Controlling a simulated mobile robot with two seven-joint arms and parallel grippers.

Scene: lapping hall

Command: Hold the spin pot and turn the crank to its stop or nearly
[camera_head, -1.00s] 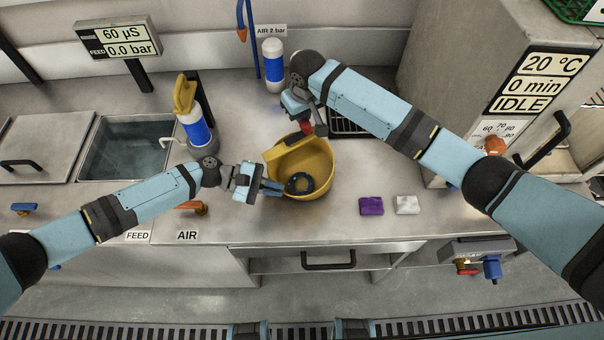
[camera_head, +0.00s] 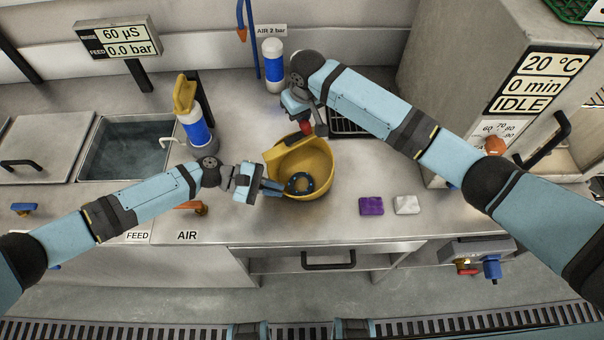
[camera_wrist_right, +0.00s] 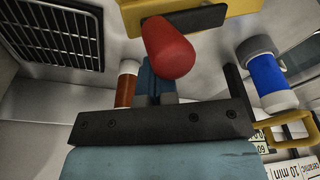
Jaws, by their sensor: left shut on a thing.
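The yellow spin pot (camera_head: 318,185) stands on the steel bench, its open side towards me, with a dark blue ring with light dots (camera_head: 300,184) inside. A yellow flat bar with a dark piece crosses its upper left. My left gripper (camera_head: 272,187) is shut on the pot's left rim. My right gripper (camera_head: 306,122) is above the pot, by a red knob (camera_head: 305,128), which I take for the crank's handle. In the right wrist view the red knob (camera_wrist_right: 168,48) lies just ahead of the jaw. Whether the fingers clasp it is not clear.
A purple block (camera_head: 371,206) and a white block (camera_head: 407,205) lie right of the pot. A blue and white bottle (camera_head: 273,65) and a dark grille (camera_head: 350,122) are behind. A water basin (camera_head: 125,150) is at the left, a grey cabinet (camera_head: 455,60) at the right.

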